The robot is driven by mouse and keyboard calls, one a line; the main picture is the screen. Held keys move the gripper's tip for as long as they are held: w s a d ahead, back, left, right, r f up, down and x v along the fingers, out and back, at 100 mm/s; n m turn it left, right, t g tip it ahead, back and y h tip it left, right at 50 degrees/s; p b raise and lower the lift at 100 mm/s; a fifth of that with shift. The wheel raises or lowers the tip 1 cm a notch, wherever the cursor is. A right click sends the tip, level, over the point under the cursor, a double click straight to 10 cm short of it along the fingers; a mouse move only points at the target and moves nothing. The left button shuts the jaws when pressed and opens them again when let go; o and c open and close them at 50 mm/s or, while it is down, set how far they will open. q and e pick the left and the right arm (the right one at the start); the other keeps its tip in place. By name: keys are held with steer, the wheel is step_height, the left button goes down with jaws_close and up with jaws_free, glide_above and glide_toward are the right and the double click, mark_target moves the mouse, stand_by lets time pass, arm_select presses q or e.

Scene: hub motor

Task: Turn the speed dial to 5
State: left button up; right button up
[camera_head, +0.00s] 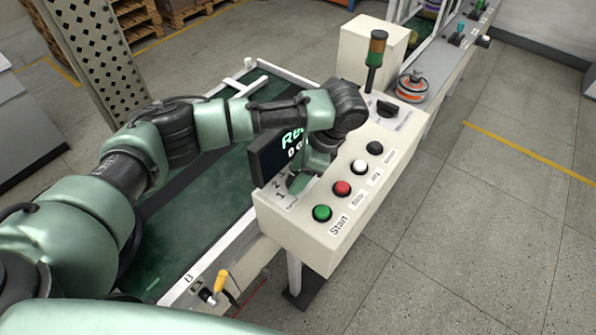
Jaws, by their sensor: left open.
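The figures 1, 2 and 3 can be made out; the rest of the scale and the dial itself are hidden behind my arm and gripper. My left arm reaches over the display from the left and bends down at the wrist. My left gripper (300,182) is low over the scale, open, its fingertips mostly hidden. I cannot tell whether it touches the dial. My right gripper is not in view.
The display (264,163) stands close beside my wrist. Green (322,213), red (342,188), white (360,166) and black (375,148) buttons line the box top. A black switch (387,109) and signal light (376,48) stand farther back. A green conveyor (190,222) runs left of the box.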

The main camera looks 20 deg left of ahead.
arm_select(q)
steer(key=c, duration=1.1)
jaws_close()
steer(key=shift+s+r+m+t+p, duration=0.1)
steer(key=shift+r+m+t+p, duration=0.15)
steer(key=shift+m+p, duration=0.5)
steer(key=m+t+p, duration=0.2)
steer(key=m+p, duration=0.2)
steer(key=p, duration=0.1)
steer(key=shift+s+m+p, duration=0.1)
steer(key=shift+m+p, duration=0.25)
steer(key=shift+p, duration=0.05)
steer(key=m+t+p, duration=0.1)
steer(key=m+p, duration=0.1)
steer(key=shift+m+h, duration=0.3)
steer(key=shift+m, duration=0.1)
steer(key=m+t+h+p, duration=0.1)
steer(key=m+p, duration=0.1)
steer(key=m, duration=0.1)
steer(key=shift+a+f, duration=0.1)
steer(key=shift+s+f+m+t+h+p, duration=0.1)
steer(key=shift+m+t+h+p, duration=0.15)
steer(key=shift+m, duration=0.7)
steer(key=shift+f+m+t+h+p, duration=0.1)
steer(key=shift+m+t+h+p, duration=0.1)
steer(key=shift+m, duration=0.75)
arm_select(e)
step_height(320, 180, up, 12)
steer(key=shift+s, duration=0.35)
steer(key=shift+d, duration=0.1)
